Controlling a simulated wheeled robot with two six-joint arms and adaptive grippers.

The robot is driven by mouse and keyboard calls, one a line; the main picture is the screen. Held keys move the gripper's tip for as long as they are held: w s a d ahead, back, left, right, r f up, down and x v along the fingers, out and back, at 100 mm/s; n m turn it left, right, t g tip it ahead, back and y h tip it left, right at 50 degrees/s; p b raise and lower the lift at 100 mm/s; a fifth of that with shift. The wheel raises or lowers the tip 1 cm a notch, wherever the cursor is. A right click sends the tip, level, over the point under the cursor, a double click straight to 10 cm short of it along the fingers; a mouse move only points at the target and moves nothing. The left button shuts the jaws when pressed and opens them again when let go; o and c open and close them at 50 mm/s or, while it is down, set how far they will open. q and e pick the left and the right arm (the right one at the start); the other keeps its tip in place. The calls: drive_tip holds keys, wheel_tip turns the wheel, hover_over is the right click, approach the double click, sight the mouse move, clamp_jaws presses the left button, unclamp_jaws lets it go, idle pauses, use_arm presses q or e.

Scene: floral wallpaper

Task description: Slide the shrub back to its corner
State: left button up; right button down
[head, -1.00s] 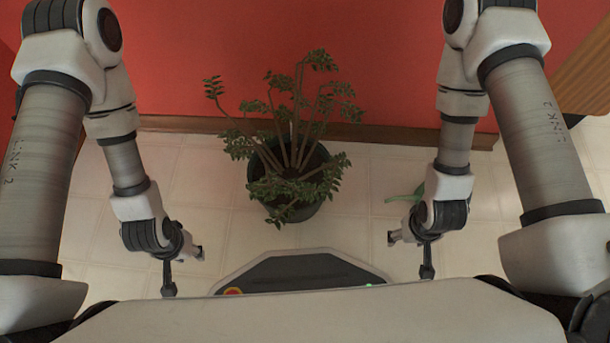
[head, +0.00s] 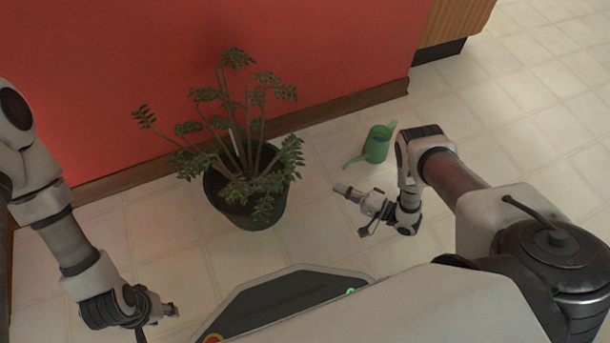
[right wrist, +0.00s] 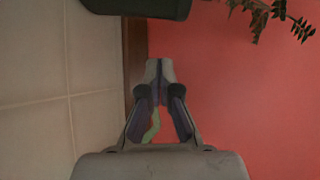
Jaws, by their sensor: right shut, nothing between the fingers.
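The shrub (head: 235,150) is a leafy plant in a dark green pot (head: 247,212). It stands upright on the tiled floor near the red wall. In the right wrist view the pot (right wrist: 140,8) and some leaves (right wrist: 275,18) show at the top edge. My right gripper (head: 338,188) is shut and empty, to the right of the pot and apart from it, its tips toward the plant. Its closed fingers also show in the right wrist view (right wrist: 158,68). My left gripper (head: 174,310) is low at the left, apart from the pot; its finger opening is too small to tell.
A green watering can (head: 378,144) stands on the floor behind my right gripper. A brown baseboard (head: 330,122) runs along the red wall (head: 330,50). A wooden cabinet (head: 452,22) stands at the back right. Tiled floor is open at the right.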

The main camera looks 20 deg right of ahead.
drive_tip(key=s+a+b+x, duration=0.2)
drive_tip(key=b+x, duration=0.2)
drive_tip(key=x, duration=0.9)
